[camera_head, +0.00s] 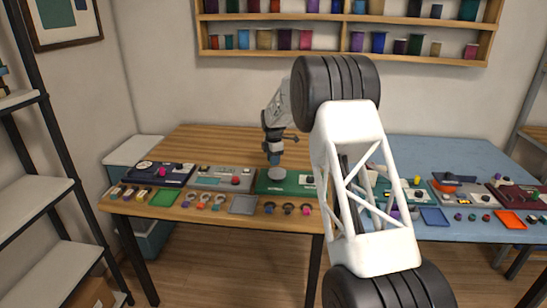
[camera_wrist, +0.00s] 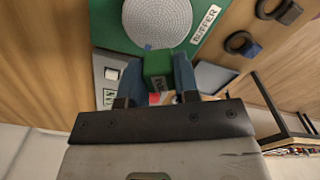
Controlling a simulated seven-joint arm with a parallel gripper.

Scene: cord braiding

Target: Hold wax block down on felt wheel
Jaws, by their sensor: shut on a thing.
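My gripper (camera_wrist: 158,80) has its two blue fingers closed on a green block (camera_wrist: 157,66), which I take to be the wax block. The felt wheel (camera_wrist: 158,20) is a round, speckled grey disc on a green machine labelled BUFFER. In the wrist view the block's far end lies at the wheel's near edge; I cannot tell whether it touches. In the head view my gripper (camera_head: 274,155) is just above the wheel (camera_head: 277,173), pointing down. The block is too small to make out there.
The green buffer machine (camera_head: 300,184) stands on the wooden table (camera_head: 220,142) among other machines. A grey tray (camera_head: 243,205) and several rings (camera_head: 288,208) lie in front. A blue table (camera_head: 450,150) adjoins on the right. The back of the wooden table is clear.

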